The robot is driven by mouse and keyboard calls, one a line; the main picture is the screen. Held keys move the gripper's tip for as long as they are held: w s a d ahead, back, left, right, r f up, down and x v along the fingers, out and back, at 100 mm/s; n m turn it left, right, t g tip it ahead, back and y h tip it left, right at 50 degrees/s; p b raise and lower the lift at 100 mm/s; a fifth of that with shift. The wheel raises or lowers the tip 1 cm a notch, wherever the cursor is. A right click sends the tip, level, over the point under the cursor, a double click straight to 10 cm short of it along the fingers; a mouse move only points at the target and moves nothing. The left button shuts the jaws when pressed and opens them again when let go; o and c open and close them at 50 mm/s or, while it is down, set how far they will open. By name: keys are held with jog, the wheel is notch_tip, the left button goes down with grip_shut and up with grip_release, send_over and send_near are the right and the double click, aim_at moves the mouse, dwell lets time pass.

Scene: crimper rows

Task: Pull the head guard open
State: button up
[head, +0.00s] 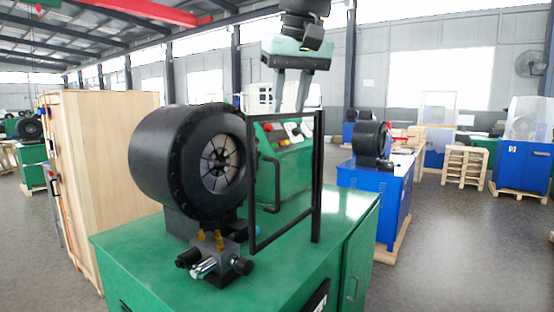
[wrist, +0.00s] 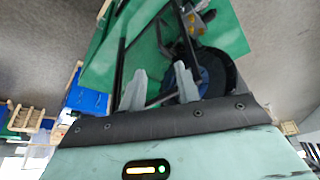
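The head guard (head: 251,215) is a clear panel in a thin black frame. It stands upright on the green machine, beside the round black crimper head (head: 165,160), whose die face shows to its left. A black bow handle (head: 278,185) shows within the frame outline. My gripper (head: 289,109) hangs above the guard, fingers down near its top edge, not visibly touching it. In the wrist view my gripper (wrist: 160,68) shows two separated grey fingers with nothing held. Black guard bars (wrist: 120,65) and the dark head (wrist: 215,75) lie beyond them; the handle is not clear there.
The green cabinet top (head: 345,215) is clear to the right of the guard. A valve block with fittings (head: 215,262) sits in front of the head. A wooden crate (head: 100,150) stands at left. A blue machine (head: 375,195) stands behind at right.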

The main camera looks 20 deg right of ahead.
aim_at(278, 166)
jog(key=p+x, duration=0.3)
jog(key=x, duration=1.4)
jog(key=shift+w, duration=0.1)
grip_shut()
